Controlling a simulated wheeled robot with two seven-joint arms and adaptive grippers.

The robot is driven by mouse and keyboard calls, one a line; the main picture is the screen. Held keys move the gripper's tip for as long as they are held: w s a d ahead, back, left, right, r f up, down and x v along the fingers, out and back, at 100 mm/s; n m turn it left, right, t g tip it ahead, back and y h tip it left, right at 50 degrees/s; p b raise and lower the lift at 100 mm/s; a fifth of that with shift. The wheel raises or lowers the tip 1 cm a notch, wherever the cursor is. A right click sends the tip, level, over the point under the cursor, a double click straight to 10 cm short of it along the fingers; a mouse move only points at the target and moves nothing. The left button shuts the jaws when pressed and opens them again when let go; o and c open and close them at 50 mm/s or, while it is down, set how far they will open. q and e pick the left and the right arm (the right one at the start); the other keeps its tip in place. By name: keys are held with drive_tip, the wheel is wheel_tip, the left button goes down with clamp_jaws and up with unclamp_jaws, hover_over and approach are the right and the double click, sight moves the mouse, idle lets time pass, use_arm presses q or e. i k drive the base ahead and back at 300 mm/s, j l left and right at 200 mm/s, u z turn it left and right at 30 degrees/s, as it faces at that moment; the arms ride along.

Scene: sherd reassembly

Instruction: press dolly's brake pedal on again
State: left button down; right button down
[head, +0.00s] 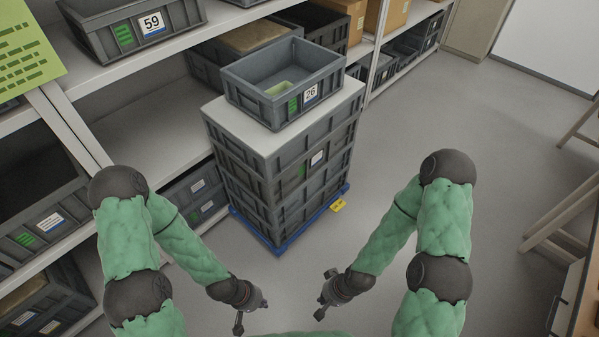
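The blue dolly (283,248) stands on the floor under a stack of grey crates (285,195). A small yellow pedal (338,206) sticks out at the dolly's right side, low by the floor; whether it is up or down is too small to tell. A grey crate labelled 26 (284,82) sits on the white top (225,119) of the stack. My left gripper (250,319) and my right gripper (319,305) hang in front of the dolly, apart from it and from the pedal. Neither visibly holds anything; their finger openings are unclear.
Shelves with grey crates, one labelled 59 (135,28), run along the left and back. A wooden table or bench (575,310) stands at the right edge. The grey floor (420,130) between the stack and the bench is clear.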

sight(339, 204)
drive_tip(key=l+u, duration=0.1)
drive_tip(key=u, duration=0.25)
drive_tip(key=i+l+u, duration=0.1)
drive_tip(key=u, duration=0.25)
drive_tip(key=i+l+u, duration=0.3)
drive_tip(key=l, duration=0.8)
drive_tip(key=l+u, duration=0.3)
drive_tip(key=l, duration=1.2)
drive_tip(key=i, duration=0.45)
